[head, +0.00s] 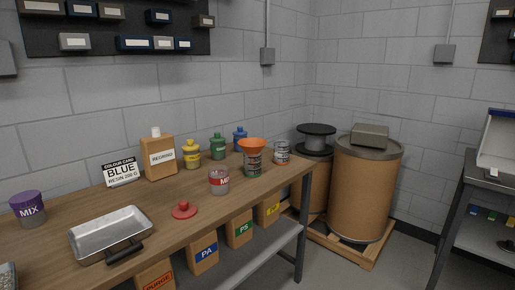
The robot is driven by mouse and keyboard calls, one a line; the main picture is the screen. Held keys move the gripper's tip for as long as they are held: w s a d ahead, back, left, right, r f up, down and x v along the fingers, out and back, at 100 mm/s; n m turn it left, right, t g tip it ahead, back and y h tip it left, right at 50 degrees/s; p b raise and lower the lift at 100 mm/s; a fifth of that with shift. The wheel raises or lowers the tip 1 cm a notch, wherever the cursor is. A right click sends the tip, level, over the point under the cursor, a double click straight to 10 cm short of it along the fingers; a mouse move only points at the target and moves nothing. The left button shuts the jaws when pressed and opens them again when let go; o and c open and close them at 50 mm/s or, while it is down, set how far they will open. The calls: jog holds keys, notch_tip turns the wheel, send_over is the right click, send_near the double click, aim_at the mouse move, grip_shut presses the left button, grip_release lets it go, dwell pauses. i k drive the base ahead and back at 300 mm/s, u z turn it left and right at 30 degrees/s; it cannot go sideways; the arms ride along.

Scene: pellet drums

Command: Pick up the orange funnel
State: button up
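The orange funnel (252,146) is near the right end of the wooden bench in the head view. Its wide mouth faces up. It appears to sit over a small container with a green band (253,168), which hides its lower part; I cannot tell whether it rests in the container or stands behind it. My gripper is not in view.
Large drums (364,190) stand beyond the bench.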

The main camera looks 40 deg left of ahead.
aim_at(252, 153)
jog(key=u, duration=0.3)
jog(key=i, duration=1.1)
jog(key=u, duration=0.95)
jog(key=i, duration=0.95)
jog(key=u, duration=0.35)
jog(key=k, duration=0.8)
jog(key=u, duration=0.2)
jog(key=i, duration=0.8)
jog(key=z, duration=0.15)
